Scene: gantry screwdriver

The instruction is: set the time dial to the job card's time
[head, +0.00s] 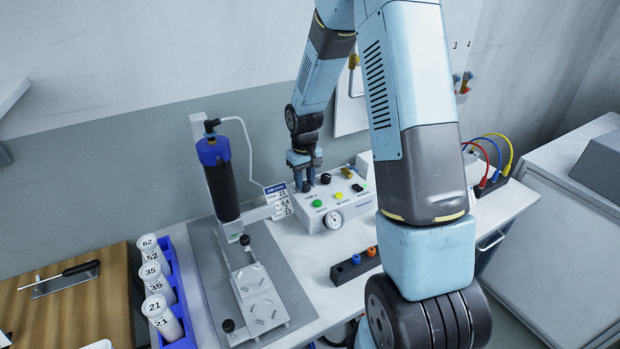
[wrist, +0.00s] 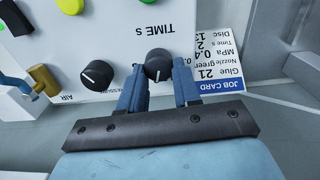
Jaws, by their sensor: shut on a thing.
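The time dial (wrist: 158,65) is a black knob under the upside-down label TIME s in the wrist view. A pale pointer mark shows near its edge closest to me. My gripper (wrist: 160,82) is shut on the dial, one finger on each side. In the head view my gripper (head: 304,184) reaches down to the back left of the white control box (head: 322,222), and the dial is hidden there. The job card (wrist: 218,62) is upside down beside the right finger; its time row seems to read 2. The card also shows in the head view (head: 279,202).
A second black knob (wrist: 97,74), labelled for pressure, sits left of my fingers. Green (head: 317,203) and yellow buttons and a gauge (head: 333,219) are on the box. The dispenser column (head: 222,185) stands left. Labelled bottles (head: 160,315) stand in a blue rack.

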